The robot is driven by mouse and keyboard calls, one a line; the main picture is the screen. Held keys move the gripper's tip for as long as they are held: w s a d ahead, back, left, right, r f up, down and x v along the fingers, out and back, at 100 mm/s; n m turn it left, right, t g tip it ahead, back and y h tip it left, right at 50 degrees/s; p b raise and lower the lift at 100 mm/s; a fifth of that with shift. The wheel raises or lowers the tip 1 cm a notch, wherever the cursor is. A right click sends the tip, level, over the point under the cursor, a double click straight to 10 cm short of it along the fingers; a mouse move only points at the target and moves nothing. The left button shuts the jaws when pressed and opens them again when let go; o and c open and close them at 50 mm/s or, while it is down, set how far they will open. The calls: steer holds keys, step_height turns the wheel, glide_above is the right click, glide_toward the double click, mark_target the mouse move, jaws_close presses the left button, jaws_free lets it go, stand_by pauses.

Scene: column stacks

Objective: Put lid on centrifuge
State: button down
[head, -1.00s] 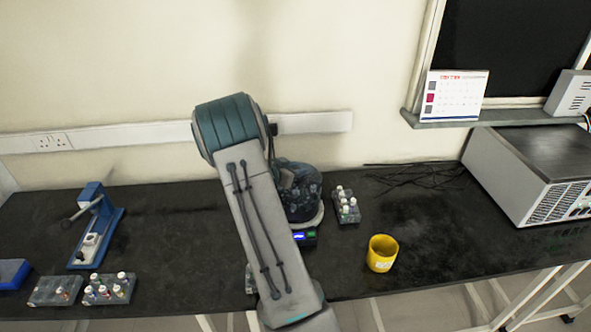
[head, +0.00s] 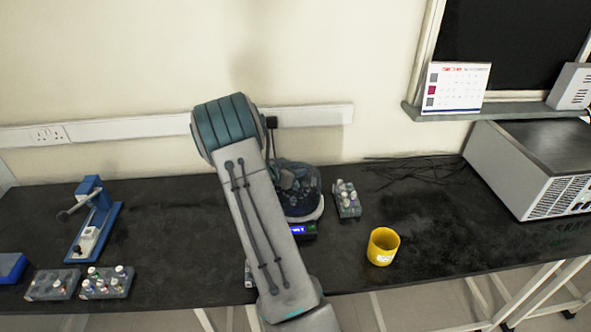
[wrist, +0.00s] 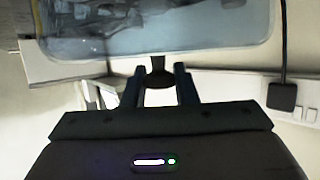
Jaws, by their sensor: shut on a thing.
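The centrifuge (head: 305,212) stands on the black bench, partly hidden behind my arm, with a small lit display at its front. A clear bluish lid (head: 300,180) shows over its top in the head view; I cannot tell whether it touches the rim. In the wrist view the clear lid (wrist: 150,28) fills the top of the picture. My gripper (wrist: 160,74) is shut on the lid's dark knob (wrist: 158,66), which sits between the two fingers. My gripper is hidden behind my arm in the head view.
A vial rack (head: 346,200) stands close to the right of the centrifuge. A yellow cup (head: 383,247) is near the front edge. Vial racks (head: 107,283) and a blue press-like tool (head: 95,220) are at the left. A grey box (head: 535,170) stands at the right.

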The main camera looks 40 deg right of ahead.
steer(key=shift+f+b, duration=0.7)
steer(key=shift+f, duration=0.55)
steer(key=c, duration=0.6)
jaws_free()
steer(key=shift+r, duration=0.15)
steer(key=shift+r+p, duration=2.65)
steer(key=shift+r, duration=0.25)
